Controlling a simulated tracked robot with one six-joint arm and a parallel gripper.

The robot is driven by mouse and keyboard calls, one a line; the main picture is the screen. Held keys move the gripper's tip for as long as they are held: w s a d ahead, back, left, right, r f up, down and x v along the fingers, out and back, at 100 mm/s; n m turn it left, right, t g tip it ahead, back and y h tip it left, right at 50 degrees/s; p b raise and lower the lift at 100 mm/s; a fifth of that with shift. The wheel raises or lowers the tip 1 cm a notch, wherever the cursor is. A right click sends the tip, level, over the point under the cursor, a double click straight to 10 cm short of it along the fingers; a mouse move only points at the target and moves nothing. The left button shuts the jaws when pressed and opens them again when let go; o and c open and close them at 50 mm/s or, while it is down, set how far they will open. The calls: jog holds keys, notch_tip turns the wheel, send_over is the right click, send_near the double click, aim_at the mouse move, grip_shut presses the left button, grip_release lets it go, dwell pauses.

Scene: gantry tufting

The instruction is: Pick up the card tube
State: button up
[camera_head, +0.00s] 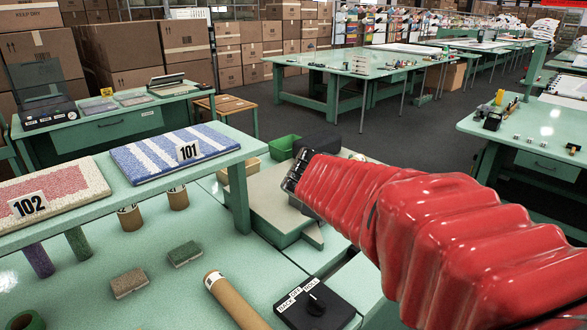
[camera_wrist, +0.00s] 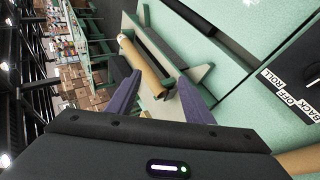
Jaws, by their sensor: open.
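A brown card tube (camera_head: 235,302) lies on the green bench in the head view, left of the black switch box. In the wrist view, a tan tube (camera_wrist: 143,66) lies in a green frame beside a dark bar, beyond my fingertips.
The switch box (camera_head: 313,305) marked BACK, OFF, ROLL stands at the bench front. A raised shelf holds carpet samples 101 (camera_head: 175,152) and 102 (camera_head: 50,195). Two short brown tubes (camera_head: 178,197) stand under it. A green bin (camera_head: 284,147) is behind. Dark floor lies beyond.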

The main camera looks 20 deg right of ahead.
jog(key=w+d+f+n+t, duration=0.1)
jog(key=w+d+f+n, duration=0.2)
jog(key=w, duration=0.5)
jog(key=w+d+f+n+t, duration=0.1)
jog(key=w+d+f+n, duration=0.2)
jog(key=w+d+n, duration=0.3)
jog(key=shift+w+d+f+n, duration=0.15)
jog(key=shift+w+n, duration=0.45)
jog(key=shift+w, duration=0.35)
jog(key=shift+x, duration=4.3)
jog(key=shift+d, duration=0.1)
jog(key=shift+x, duration=2.55)
jog(key=c, duration=0.9)
